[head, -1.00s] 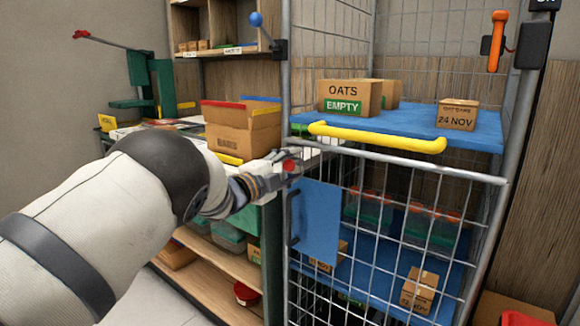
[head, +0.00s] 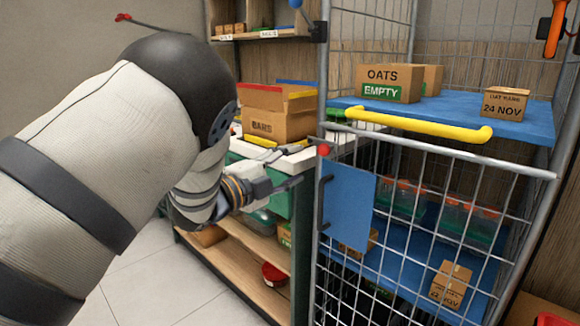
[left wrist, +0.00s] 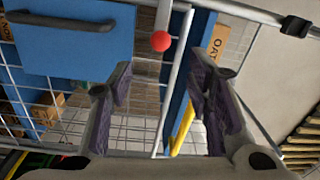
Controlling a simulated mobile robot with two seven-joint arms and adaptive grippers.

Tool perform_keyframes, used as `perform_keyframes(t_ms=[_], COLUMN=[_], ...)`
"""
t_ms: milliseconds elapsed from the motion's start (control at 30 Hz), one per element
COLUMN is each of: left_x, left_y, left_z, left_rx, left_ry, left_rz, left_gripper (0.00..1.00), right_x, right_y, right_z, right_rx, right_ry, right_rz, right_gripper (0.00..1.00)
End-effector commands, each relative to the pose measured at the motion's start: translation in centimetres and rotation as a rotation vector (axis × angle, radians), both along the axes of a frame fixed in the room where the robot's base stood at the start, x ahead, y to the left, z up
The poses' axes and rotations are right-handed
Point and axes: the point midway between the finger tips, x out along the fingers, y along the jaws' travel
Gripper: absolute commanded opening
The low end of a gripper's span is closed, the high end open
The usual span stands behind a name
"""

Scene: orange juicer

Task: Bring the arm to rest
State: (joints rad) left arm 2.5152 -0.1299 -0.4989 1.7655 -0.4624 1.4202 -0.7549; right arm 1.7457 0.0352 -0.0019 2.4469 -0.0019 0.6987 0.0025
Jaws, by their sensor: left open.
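My left arm comes in from the left in the head view. Its gripper (head: 288,167) is open and empty, just left of the cage's front post, level with the red ball knob (head: 324,150). The left wrist view shows the two spread fingers (left wrist: 161,72), with nothing between the pads. The red knob (left wrist: 160,41) shows beyond their tips, on the cage gate. A blue panel (head: 347,208) with a dark handle hangs on the gate right of the gripper. My right gripper is not in view.
The wire cage gate has a yellow bar (head: 420,124) along its blue shelf. An OATS box (head: 390,83) and a 24 NOV box (head: 505,104) stand on that shelf. An open BARS box (head: 278,113) stands on the bench behind the gripper. Floor (head: 140,285) is clear below the arm.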

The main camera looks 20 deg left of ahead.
Motion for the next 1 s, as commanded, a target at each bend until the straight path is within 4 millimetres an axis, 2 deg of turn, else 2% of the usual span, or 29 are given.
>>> perform_keyframes(t_ms=[267, 367, 467, 533, 600, 667, 700, 767, 800, 867, 900, 967, 1000], left_x=[0.0, -0.3, -2.1, -4.9, -8.8, -12.8, -15.8, -20.7, -24.2, -29.8, -33.6, -39.2, -42.7], left_y=[0.0, 0.3, 1.4, 2.2, 2.7, 2.9, 2.9, 2.6, 2.3, 1.8, 1.2, 0.4, -0.2], left_z=[0.0, -1.4, -7.2, -13.2, -19.0, -23.5, -26.2, -29.7, -31.7, -34.0, -35.1, -36.2, -36.5], left_rx=[0.0, -0.026, -0.137, -0.251, -0.362, -0.45, -0.502, -0.575, -0.62, -0.679, -0.713, -0.754, -0.774], left_ry=[0.001, 0.041, 0.206, 0.382, 0.56, 0.708, 0.804, 0.945, 1.037, 1.17, 1.257, 1.376, 1.448], left_rz=[0.001, 0.021, 0.107, 0.207, 0.321, 0.424, 0.496, 0.609, 0.687, 0.811, 0.897, 1.028, 1.112], left_gripper=[0.46, 0.46, 0.46, 0.46, 0.46, 0.46, 0.46, 0.46, 0.46, 0.46, 0.46, 0.46, 0.46], right_x=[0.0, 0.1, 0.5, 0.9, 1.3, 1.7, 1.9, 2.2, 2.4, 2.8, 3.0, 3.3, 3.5], right_y=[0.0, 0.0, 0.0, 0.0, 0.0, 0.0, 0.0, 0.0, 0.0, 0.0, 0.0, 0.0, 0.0], right_z=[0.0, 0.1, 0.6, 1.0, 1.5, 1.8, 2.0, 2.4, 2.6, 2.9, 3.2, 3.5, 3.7], right_rx=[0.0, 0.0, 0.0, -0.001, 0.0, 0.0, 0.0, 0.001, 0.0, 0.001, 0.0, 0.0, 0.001], right_ry=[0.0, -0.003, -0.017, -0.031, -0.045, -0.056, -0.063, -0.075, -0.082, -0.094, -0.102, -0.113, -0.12], right_rz=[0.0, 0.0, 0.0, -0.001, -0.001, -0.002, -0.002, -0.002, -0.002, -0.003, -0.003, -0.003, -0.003], right_gripper=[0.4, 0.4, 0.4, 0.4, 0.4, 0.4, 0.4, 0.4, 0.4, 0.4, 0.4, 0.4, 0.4])
